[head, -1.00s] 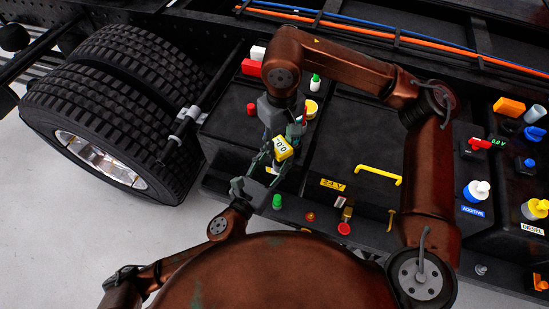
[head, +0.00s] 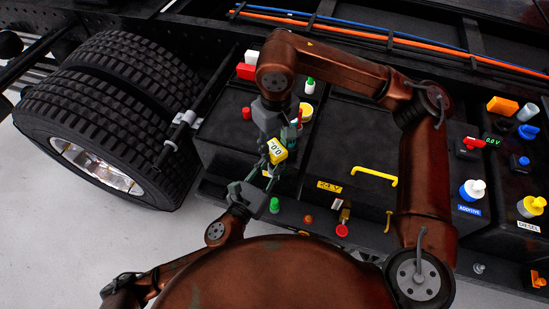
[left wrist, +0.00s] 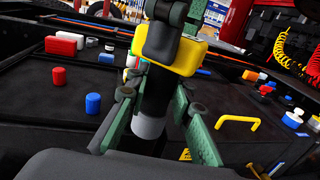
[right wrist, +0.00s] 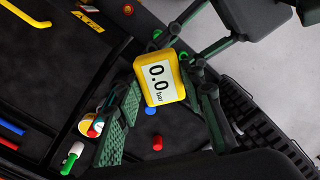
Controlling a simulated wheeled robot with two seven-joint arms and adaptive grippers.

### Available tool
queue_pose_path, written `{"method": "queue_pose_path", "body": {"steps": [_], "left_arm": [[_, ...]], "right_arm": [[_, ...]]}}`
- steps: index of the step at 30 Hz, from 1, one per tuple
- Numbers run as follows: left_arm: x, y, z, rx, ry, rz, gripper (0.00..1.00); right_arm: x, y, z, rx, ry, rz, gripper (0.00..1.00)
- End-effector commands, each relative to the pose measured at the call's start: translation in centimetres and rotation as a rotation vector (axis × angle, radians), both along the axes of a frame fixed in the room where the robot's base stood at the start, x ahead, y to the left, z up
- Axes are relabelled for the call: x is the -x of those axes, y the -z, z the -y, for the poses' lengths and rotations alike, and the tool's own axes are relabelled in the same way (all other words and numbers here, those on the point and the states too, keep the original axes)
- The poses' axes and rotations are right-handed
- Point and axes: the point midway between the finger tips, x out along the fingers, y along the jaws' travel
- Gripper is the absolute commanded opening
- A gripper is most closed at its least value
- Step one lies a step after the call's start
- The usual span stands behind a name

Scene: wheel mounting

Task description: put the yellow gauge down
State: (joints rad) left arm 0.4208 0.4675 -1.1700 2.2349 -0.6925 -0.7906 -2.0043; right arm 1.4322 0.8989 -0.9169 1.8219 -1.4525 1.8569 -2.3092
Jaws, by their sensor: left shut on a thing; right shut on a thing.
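The yellow gauge (head: 278,150) is held in the air above the black boxes, between my two grippers. Its display reads 0.0 bar in the right wrist view (right wrist: 160,84). My right gripper (head: 287,135) comes from above and is shut on the gauge; its green fingers flank it in the right wrist view. My left gripper (head: 264,168) reaches it from below and is also shut on it. In the left wrist view the gauge's yellow casing (left wrist: 187,57) is partly covered by a dark pad, and a dark stem with a grey end hangs between the green fingers. The exact contact points are partly hidden.
A large double tyre (head: 105,115) stands at the left. The dark box top carries a red cap (head: 247,113), a green-capped white bottle (head: 310,85) and a yellow cup (head: 306,108). A yellow handle (head: 374,175) marks the box at right, whose top is largely clear.

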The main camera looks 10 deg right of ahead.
Motion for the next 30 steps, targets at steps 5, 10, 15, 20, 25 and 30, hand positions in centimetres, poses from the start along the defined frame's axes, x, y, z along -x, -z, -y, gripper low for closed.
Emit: {"method": "queue_pose_path", "body": {"steps": [5, 10, 15, 20, 25, 30], "left_arm": [[-0.6, 0.0, -0.6, -0.004, -0.019, 0.002, 0.00], [-0.4, -0.1, -0.4, -0.001, -0.015, 0.001, 0.00], [-0.4, -0.1, -0.3, -0.001, -0.012, 0.002, 0.00], [-0.3, -0.1, -0.3, 0.000, -0.010, 0.001, 0.00], [-0.3, -0.1, -0.3, 0.000, -0.009, 0.001, 0.00], [-0.3, -0.1, -0.2, 0.000, -0.009, 0.001, 0.00]], "right_arm": [[0.3, 0.1, 0.5, 0.014, 0.001, -0.010, 0.46], [0.2, 0.1, 0.4, 0.011, 0.000, -0.008, 0.57], [0.2, 0.1, 0.3, 0.009, 0.000, -0.007, 0.57], [0.1, -0.4, 0.3, 0.009, 0.000, -0.005, 0.57], [0.1, -2.8, 0.2, 0.008, 0.001, -0.004, 0.57], [0.1, -6.4, 0.2, 0.008, 0.000, -0.003, 0.57]]}}
